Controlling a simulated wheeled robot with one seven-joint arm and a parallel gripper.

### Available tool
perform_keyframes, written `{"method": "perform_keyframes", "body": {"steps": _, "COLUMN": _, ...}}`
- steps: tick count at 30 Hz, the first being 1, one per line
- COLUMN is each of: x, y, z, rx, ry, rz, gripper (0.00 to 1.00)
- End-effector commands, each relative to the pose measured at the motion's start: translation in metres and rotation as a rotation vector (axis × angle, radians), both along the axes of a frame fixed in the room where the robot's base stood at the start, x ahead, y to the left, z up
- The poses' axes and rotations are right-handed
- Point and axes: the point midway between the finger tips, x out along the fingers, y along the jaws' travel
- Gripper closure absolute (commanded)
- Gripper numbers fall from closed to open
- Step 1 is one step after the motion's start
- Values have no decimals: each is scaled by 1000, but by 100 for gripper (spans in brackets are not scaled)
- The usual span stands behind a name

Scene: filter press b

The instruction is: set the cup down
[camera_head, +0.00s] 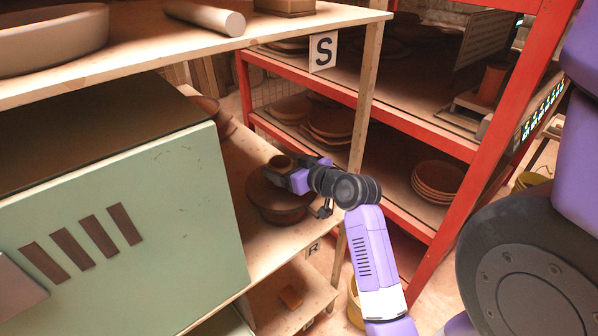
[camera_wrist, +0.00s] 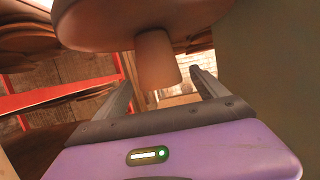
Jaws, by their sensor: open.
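The cup (camera_head: 281,162) is small and brown, and stands upright on top of a round, dark brown pot (camera_head: 284,212) on the lower wooden shelf. My gripper (camera_head: 289,172) is at the cup's right side, low over the pot. The wrist view appears upside down. In it the tapered cup (camera_wrist: 157,60) meets the broad round top of the pot (camera_wrist: 140,22). My gripper's two fingers (camera_wrist: 160,72) stand apart on either side of the cup, with a gap visible at each side. Whether the fingertips touch the cup is hidden in the head view.
A green cabinet (camera_head: 130,215) stands close left of the pot. A wooden post (camera_head: 363,105) rises behind my arm. A red rack (camera_head: 405,135) with stacked bowls is at the right. Another brown bowl (camera_head: 212,112) sits behind the pot. The upper shelf (camera_head: 320,22) overhangs.

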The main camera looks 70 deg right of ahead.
Motion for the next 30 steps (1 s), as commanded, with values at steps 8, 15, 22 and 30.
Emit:
{"method": "perform_keyframes", "body": {"steps": 8, "x": -44, "y": 27, "z": 14, "rx": -1, "ry": 1, "rz": -2, "gripper": 18}}
{"method": "perform_keyframes", "body": {"steps": 15, "x": -60, "y": 37, "z": 21, "rx": 0, "ry": 1, "rz": 0, "gripper": 18}}
{"method": "perform_keyframes", "body": {"steps": 22, "x": -58, "y": 46, "z": 15, "rx": 8, "ry": 5, "rz": 4, "gripper": 18}}
{"method": "perform_keyframes", "body": {"steps": 30, "x": -49, "y": 136, "z": -44, "rx": 50, "ry": 30, "rz": 38, "gripper": 18}}
